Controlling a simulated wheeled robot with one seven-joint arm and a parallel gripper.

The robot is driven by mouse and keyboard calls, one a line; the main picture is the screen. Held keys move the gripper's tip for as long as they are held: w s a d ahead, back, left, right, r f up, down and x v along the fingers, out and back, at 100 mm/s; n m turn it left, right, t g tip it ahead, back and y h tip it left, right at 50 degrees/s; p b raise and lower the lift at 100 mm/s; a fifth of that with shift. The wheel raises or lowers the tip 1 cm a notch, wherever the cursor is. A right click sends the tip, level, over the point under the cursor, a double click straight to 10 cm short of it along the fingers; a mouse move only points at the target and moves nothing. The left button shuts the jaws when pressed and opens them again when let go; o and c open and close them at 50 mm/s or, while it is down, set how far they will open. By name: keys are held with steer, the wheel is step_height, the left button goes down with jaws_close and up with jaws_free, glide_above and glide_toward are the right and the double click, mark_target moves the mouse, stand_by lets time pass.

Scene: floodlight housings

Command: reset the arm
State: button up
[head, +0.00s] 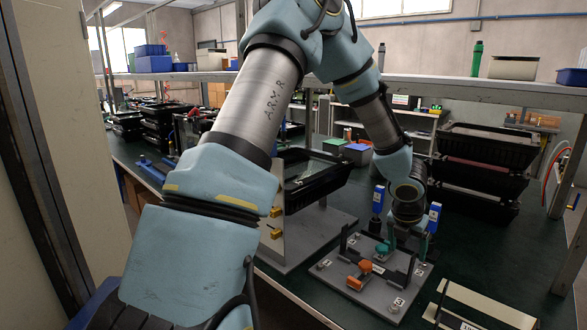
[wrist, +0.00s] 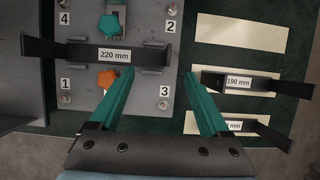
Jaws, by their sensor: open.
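My arm reaches over the dark green bench in the head view, and my gripper (head: 405,243) hangs above a grey fixture plate (head: 340,284). In the wrist view my gripper (wrist: 158,74) shows two teal fingers spread apart with nothing between them. Below them is the same plate (wrist: 150,90), with numbered corners and a black bracket (wrist: 150,56) labelled 220 mm across it. An orange clamp handle (wrist: 106,80) and a teal one (wrist: 111,24) also show; the orange handle (head: 365,267) is visible in the head view. My wrist partly hides the back of the plate.
Black brackets labelled 190 mm (wrist: 238,82) and another size lie on pale pads at the right. A shelf (head: 460,88) spans the bench.

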steer(key=w+a+r+m+t, duration=0.15)
steer(key=a+r+m, duration=0.45)
steer(key=a+m, duration=0.65)
steer(key=s+a+r+m+g+y, duration=0.1)
steer(key=s+a+m, duration=0.4)
steer(key=a+m, duration=0.3)
steer(key=s+a+r+m+g+y, duration=0.1)
steer(key=s+a+m, duration=0.5)
steer(key=a, duration=0.8)
steer(key=shift+s+a+r+m+g+y, duration=0.2)
steer(key=shift+m+g+y, duration=0.4)
steer(key=shift+m, duration=0.45)
